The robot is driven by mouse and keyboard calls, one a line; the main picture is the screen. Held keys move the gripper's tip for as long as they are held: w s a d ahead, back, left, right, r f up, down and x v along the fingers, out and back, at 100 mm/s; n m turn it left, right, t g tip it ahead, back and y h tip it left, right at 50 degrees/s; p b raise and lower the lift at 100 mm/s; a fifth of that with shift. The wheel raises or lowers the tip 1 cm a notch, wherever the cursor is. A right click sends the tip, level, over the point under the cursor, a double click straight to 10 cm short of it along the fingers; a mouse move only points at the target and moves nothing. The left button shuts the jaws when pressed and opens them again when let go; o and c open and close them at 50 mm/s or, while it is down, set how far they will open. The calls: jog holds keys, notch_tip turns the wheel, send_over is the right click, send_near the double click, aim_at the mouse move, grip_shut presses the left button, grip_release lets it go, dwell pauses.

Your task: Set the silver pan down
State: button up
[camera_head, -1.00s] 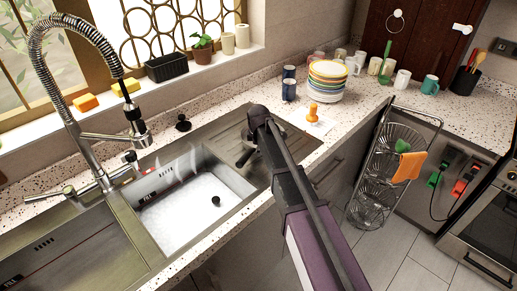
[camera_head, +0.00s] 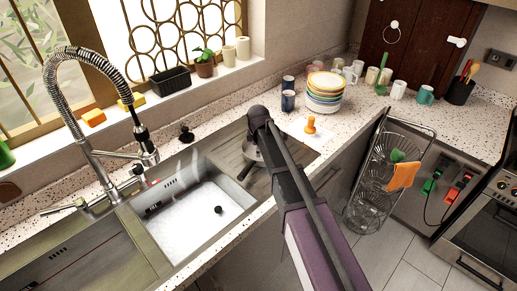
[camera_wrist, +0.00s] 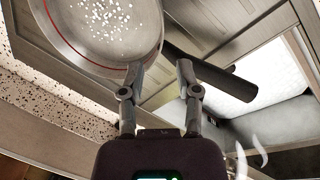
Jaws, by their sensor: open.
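The silver pan (camera_wrist: 98,32) fills the upper left of the wrist view, with a red ring near its rim and pale speckles on its surface. Its dark handle (camera_wrist: 225,78) slants down to the right, past the fingertips. My gripper (camera_wrist: 160,72) is open, with one finger on each side of a gap; I cannot tell whether either finger touches the handle. In the head view a grey part of the pan (camera_head: 252,151) shows by the drainboard (camera_head: 232,150), mostly hidden by my arm. I cannot tell whether the pan rests fully on it.
The sink basin (camera_head: 195,222) with white suds lies left of my arm, with a tall spring faucet (camera_head: 85,150) behind it. A plate stack (camera_head: 324,95), blue cups (camera_head: 288,100) and an orange item (camera_head: 310,125) stand on the counter beyond. A wire rack (camera_head: 375,180) stands right.

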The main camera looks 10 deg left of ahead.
jog(key=shift+s+r+p, duration=0.15)
jog(key=shift+r+p, duration=0.35)
jog(key=shift+r, duration=0.15)
jog(key=shift+s+r+p, duration=0.15)
jog(key=shift+r+p, duration=0.35)
jog(key=shift+r, duration=0.15)
jog(key=shift+d, duration=0.1)
jog(key=s+d+m+g, duration=0.1)
jog(key=s+d+m, duration=0.8)
jog(key=d, duration=0.4)
jog(key=s+d+m+g, duration=0.1)
jog(key=s+d+m, duration=0.8)
jog(key=s+d, duration=0.3)
jog(key=shift+s+d+f, duration=0.2)
jog(key=shift+s+d, duration=0.1)
jog(key=shift+d, duration=0.85)
jog(key=shift+f+b, duration=0.3)
jog(key=shift+b, duration=0.05)
